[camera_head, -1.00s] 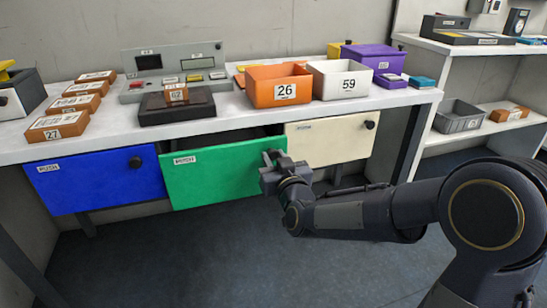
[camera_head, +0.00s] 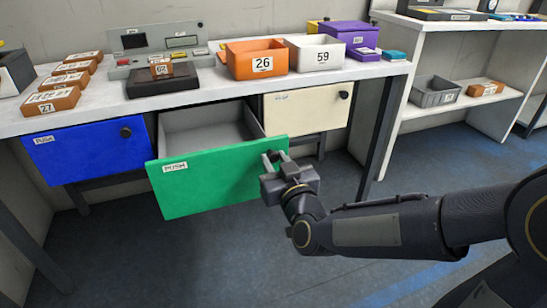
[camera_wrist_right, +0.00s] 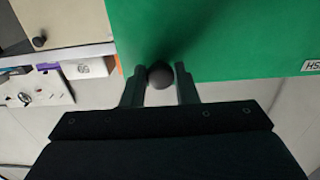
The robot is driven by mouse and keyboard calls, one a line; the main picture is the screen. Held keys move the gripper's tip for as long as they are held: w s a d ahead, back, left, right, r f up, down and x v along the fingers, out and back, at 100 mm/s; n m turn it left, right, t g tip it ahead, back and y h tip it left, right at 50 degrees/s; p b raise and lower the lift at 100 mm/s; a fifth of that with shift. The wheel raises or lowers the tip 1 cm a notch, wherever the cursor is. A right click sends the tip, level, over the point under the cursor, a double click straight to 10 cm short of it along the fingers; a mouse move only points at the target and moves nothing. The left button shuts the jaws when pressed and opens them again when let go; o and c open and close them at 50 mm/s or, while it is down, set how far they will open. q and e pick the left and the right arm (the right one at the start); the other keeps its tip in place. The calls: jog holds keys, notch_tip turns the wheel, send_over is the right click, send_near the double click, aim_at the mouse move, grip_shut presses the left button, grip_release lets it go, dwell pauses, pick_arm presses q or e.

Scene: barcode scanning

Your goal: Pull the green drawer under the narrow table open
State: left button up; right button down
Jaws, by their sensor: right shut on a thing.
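The green drawer (camera_head: 212,182) under the narrow table (camera_head: 200,98) stands well open, its empty-looking grey inside (camera_head: 205,135) showing behind the front. A label sits at the upper left of its front. My right gripper (camera_head: 275,160) is at the front's upper right corner, shut on the drawer's dark round knob. In the right wrist view the knob (camera_wrist_right: 160,76) sits between the two fingers, against the green front (camera_wrist_right: 230,40). My left gripper is not in view.
A closed blue drawer (camera_head: 85,150) is to the left and a closed cream drawer (camera_head: 305,108) to the right. Boxes, including orange bin 26 (camera_head: 255,66) and white bin 59 (camera_head: 318,58), stand on the table. The floor (camera_head: 240,255) in front is clear.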

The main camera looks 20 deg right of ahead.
dwell(0.3)
jog(key=c, duration=1.1)
grip_release()
jog(key=shift+c, duration=0.2)
jog(key=s+p, duration=0.2)
jog(key=s, duration=0.5)
jog(key=shift+s, duration=0.4)
jog(key=shift+d, duration=0.1)
